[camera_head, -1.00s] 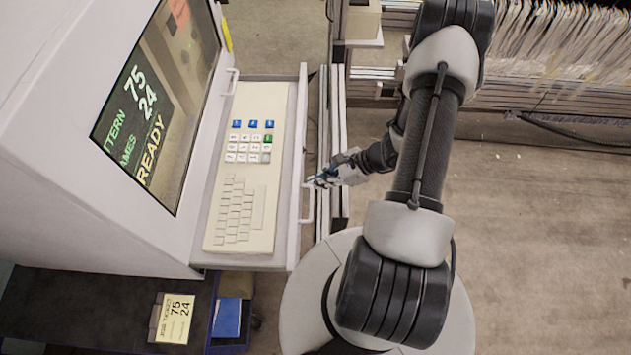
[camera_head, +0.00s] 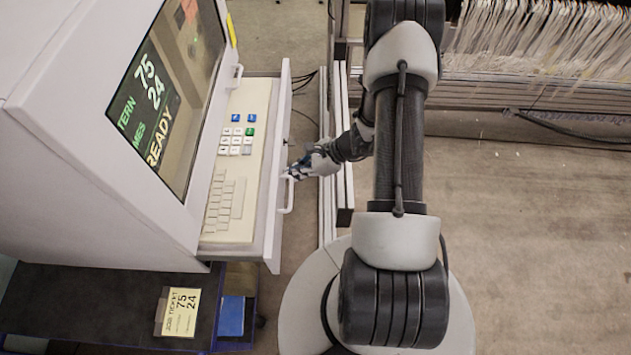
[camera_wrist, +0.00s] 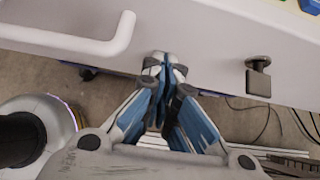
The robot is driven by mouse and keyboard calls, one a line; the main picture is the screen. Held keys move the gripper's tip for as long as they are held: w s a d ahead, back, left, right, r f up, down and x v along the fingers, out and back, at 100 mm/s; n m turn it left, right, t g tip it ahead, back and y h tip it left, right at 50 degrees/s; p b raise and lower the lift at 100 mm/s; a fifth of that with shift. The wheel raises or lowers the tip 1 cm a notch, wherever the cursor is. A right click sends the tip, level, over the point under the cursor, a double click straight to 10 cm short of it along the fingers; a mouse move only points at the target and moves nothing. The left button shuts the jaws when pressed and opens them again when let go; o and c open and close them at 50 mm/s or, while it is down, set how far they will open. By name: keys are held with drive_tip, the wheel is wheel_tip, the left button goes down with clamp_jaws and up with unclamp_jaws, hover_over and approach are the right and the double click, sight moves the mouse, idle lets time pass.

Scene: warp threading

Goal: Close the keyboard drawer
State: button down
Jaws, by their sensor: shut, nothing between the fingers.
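The keyboard drawer (camera_head: 274,170) is a pale tray sticking partly out of the white console, with a beige keyboard (camera_head: 235,225) in it. Its white handle (camera_head: 288,196) is on the drawer's front face and also shows in the wrist view (camera_wrist: 105,45). My gripper (camera_head: 288,175) is shut and empty, with its fingertips at the drawer front beside the handle. In the wrist view the shut blue-grey fingertips (camera_wrist: 164,62) meet the front panel (camera_wrist: 200,35) between the handle and a small metal latch (camera_wrist: 258,75). I cannot tell for sure whether they press on it.
The console (camera_head: 90,120) has a lit screen (camera_head: 165,95). A job ticket (camera_head: 181,311) lies on the dark shelf (camera_head: 90,305) below. Metal rails (camera_head: 335,120) run just right of the drawer, under my arm. Loose cables hang behind the drawer. Open floor lies at right.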

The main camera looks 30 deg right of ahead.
sight(228, 154)
drive_tip(key=w+a+b, duration=0.1)
drive_tip(key=w+a, duration=0.2)
drive_tip(key=a, duration=0.1)
drive_tip(key=w+a+b, duration=0.1)
drive_tip(key=w+a, duration=0.2)
drive_tip(key=a, duration=0.2)
drive_tip(key=w+a+b, duration=0.1)
drive_tip(key=w+a, duration=0.2)
drive_tip(key=a, duration=0.1)
drive_tip(key=shift+w+a+b, duration=0.15)
drive_tip(key=shift+a+b, duration=0.15)
drive_tip(key=shift+b, duration=0.05)
drive_tip(key=shift+w+a, duration=0.3)
drive_tip(key=shift+a, duration=0.05)
drive_tip(key=shift+r, duration=0.1)
